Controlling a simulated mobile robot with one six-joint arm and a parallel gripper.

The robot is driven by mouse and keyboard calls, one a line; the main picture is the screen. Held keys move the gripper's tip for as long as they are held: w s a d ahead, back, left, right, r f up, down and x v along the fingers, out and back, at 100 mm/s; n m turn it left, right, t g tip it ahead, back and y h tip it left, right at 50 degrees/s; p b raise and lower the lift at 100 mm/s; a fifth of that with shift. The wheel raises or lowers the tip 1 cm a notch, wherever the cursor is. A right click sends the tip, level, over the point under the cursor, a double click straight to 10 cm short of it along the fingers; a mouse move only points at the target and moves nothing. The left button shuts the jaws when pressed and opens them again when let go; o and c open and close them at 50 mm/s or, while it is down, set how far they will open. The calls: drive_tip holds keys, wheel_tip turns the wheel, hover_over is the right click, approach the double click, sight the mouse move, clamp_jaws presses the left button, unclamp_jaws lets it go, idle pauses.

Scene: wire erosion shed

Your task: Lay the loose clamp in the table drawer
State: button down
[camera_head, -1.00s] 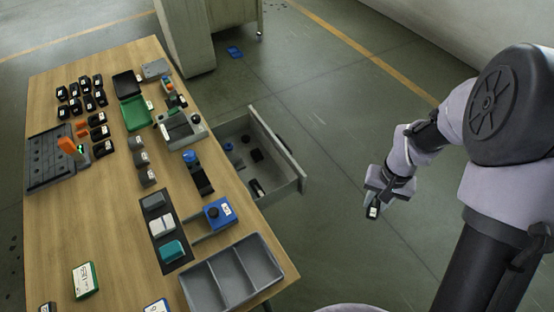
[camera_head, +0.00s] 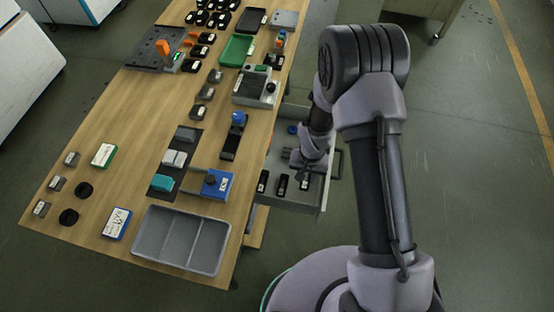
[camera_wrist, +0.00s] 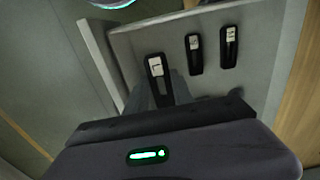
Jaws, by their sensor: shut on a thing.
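The loose clamp (camera_head: 304,184) is a small black piece with a white label. My gripper (camera_head: 303,167) is shut on it inside the outline of the open table drawer (camera_head: 326,194). In the wrist view the held clamp (camera_wrist: 155,68) sticks out beyond the jaws (camera_wrist: 165,97), which hide its near end. The drawer floor (camera_wrist: 145,38) lies beneath it; I cannot tell whether the clamp touches it. Two similar black labelled clamps lie in the drawer, one in the middle (camera_wrist: 194,54) and one further right (camera_wrist: 229,47), apart from the held one.
The wooden table (camera_head: 110,195) stands left of the drawer. A grey divided tray (camera_head: 182,240) and a blue block (camera_head: 216,184) sit near its edge. A blue round piece (camera_head: 292,129) lies at the drawer's back. My arm covers part of the drawer.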

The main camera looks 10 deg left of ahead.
wheel_tip(320, 180, down, 10)
drive_tip(key=b, duration=0.3)
drive_tip(key=shift+s+a+r, duration=0.1)
drive_tip(key=shift+s+r, duration=0.05)
drive_tip(key=shift+r, duration=0.1)
drive_tip(key=c, duration=1.1)
unclamp_jaws()
